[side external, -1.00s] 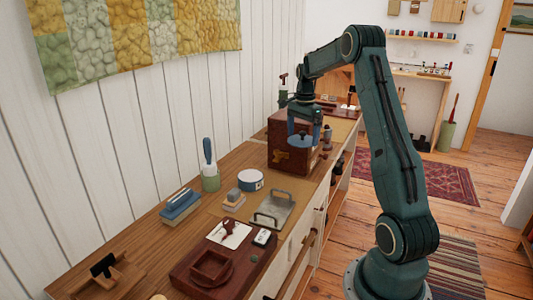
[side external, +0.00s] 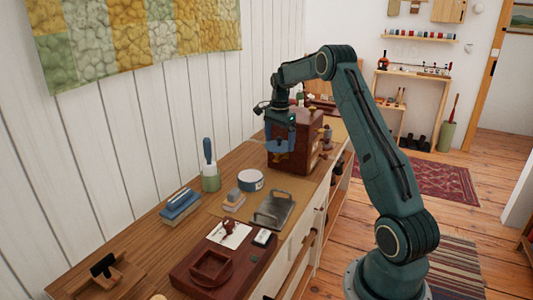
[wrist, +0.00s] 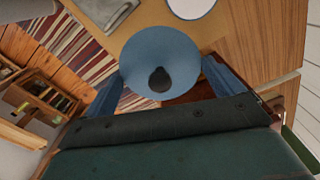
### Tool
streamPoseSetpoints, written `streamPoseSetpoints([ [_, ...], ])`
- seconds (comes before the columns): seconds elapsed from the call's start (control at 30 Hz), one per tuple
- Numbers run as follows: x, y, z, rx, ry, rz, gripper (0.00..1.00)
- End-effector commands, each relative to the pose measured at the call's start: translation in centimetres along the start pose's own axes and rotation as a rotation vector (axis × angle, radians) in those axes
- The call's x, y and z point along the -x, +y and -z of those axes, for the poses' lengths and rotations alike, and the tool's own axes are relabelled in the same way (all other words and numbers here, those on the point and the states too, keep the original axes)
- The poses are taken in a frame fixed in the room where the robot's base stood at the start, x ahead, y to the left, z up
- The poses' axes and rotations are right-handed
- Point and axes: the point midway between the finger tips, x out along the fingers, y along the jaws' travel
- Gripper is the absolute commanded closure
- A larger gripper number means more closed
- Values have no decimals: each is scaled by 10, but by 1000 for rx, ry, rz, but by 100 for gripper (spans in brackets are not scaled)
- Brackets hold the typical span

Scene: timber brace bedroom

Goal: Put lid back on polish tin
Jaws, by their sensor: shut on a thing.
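The lid (wrist: 160,58) is a blue disc with a dark knob. My gripper (wrist: 163,75) is shut on it, with one blue finger on either side. In the side view, my gripper (side external: 280,147) holds it up in front of the brown wooden box, above counter level. The polish tin (side external: 250,182) is round, with a blue rim and a pale top face, and stands on the counter, left of and nearer than my gripper. A pale round shape with a blue rim, apparently the tin (wrist: 192,6), is cut off at the wrist view's top edge. The lid and tin are apart.
The brown wooden box (side external: 310,155) stands close behind my gripper. A green pot with a blue-handled brush (side external: 210,178), a small block stack (side external: 234,200) and a grey metal tray (side external: 273,210) surround the tin. A dark red case (side external: 195,275) lies in front.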

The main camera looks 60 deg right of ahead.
Motion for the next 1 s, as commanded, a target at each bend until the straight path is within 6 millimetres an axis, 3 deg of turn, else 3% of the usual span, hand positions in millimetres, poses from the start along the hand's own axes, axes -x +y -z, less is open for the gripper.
streamPoseSetpoints([
  [0.2,-28,-44,-38,26,0,-2,29],
  [0.4,-46,-68,-64,38,0,-1,29],
  [0.6,-52,-76,-74,42,0,0,29],
  [1.0,-57,-76,-74,42,0,-1,29],
])
